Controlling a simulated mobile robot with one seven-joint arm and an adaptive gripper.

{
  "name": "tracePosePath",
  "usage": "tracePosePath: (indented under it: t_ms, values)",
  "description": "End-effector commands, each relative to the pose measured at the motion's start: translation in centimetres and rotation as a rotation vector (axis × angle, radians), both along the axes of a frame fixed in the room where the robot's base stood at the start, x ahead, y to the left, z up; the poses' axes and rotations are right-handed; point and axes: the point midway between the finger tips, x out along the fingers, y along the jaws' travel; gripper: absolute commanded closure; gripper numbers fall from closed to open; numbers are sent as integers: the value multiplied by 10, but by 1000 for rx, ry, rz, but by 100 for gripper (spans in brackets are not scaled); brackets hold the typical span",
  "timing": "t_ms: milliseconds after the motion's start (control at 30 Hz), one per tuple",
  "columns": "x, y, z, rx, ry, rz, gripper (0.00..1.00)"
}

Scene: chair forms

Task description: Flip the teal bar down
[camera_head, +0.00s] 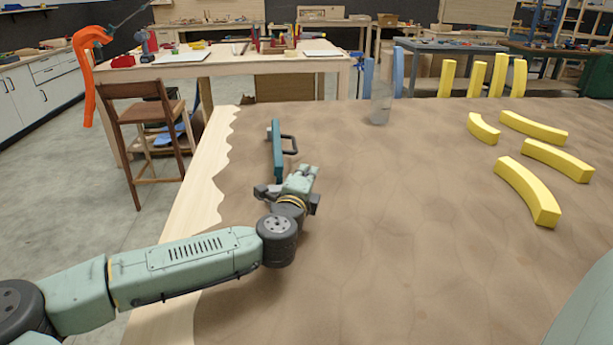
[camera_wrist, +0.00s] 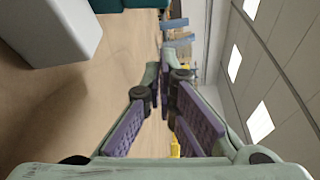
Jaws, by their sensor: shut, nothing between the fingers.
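The teal bar (camera_head: 277,150) stands on edge near the left side of the brown covered table, with a dark handle (camera_head: 291,143) on its right face. My gripper (camera_head: 303,172) is just in front of the bar and slightly right of it, low over the table. It looks apart from the bar, but its fingertips are hard to make out there. In the wrist view the purple-padded fingers (camera_wrist: 165,80) are close together with nothing held between them. A teal piece (camera_wrist: 145,4) shows at that view's top edge; I cannot tell whether it is the bar.
Several curved yellow pieces (camera_head: 527,190) lie at the right of the table. A clear glass (camera_head: 380,104) stands at the back. A pale block (camera_wrist: 50,30) fills the wrist view's upper left. The table's middle is clear. A wooden chair (camera_head: 145,125) stands beyond the left edge.

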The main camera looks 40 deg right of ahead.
Motion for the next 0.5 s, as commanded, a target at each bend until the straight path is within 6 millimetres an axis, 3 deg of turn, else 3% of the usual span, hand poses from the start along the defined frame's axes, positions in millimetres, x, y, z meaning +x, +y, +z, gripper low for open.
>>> tracePosePath:
  t_ms: [200, 500]
  values:
    - [14, 23, 6, 1, -1, 6, 100]
    - [16, 28, 5, 1, 1, 3, 100]
